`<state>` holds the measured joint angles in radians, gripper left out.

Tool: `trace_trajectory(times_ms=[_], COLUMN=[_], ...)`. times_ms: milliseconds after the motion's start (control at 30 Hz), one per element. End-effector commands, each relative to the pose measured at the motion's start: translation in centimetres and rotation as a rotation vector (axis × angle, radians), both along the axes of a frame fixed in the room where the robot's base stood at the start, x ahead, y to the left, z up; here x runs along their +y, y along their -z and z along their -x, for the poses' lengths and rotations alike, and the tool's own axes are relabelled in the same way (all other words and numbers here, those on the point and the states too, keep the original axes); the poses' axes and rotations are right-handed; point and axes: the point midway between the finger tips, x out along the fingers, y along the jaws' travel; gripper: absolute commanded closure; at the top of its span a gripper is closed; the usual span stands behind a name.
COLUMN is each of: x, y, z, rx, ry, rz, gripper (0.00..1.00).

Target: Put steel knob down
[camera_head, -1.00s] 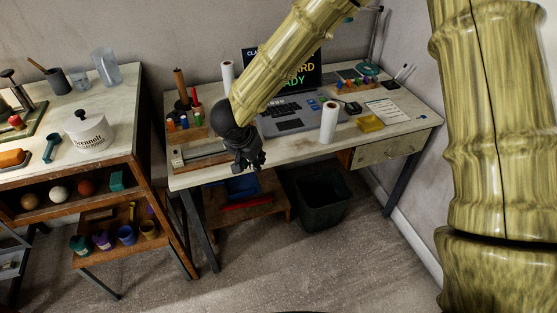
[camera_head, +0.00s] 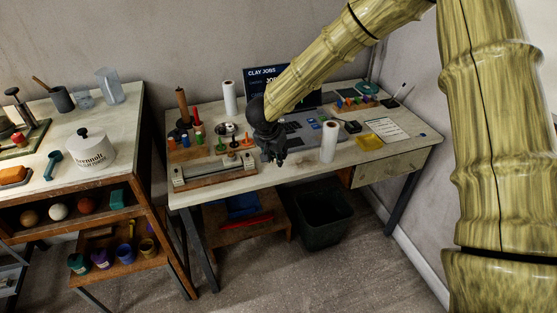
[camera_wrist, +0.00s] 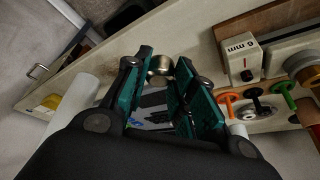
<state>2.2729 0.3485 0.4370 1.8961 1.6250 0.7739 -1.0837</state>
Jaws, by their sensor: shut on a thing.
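The steel knob (camera_wrist: 160,64) is a small, shiny, rounded metal piece between the tips of my gripper's teal-padded fingers in the wrist view. My gripper (camera_wrist: 163,72) is shut on it. In the head view my gripper (camera_head: 276,157) hangs over the front part of the workbench (camera_head: 300,170), left of a white roll. The knob is too small and dark to make out there. The wrist view looks down past the fingers onto the pale bench top, and the knob's height above it is hard to tell.
A slab device marked "6 mm" (camera_wrist: 240,62) lies to my gripper's left in the head view (camera_head: 214,172), with small coloured tools behind it. A white roll (camera_head: 328,142) stands close on the right, near a yellow tray (camera_head: 369,140). A dark bin (camera_head: 322,217) is below.

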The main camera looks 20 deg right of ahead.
Motion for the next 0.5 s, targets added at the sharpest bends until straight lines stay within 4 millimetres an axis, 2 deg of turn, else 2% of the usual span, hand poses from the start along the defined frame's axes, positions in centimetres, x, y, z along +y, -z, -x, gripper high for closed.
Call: trace_trajectory(times_ms=[267,500], x=[-1.2,-1.2], y=[0.1,3.3], z=[-1.1,-1.2], rx=[0.0,0.001], ry=[0.001,-0.002], rz=[0.001,0.002], gripper=[0.94,0.94])
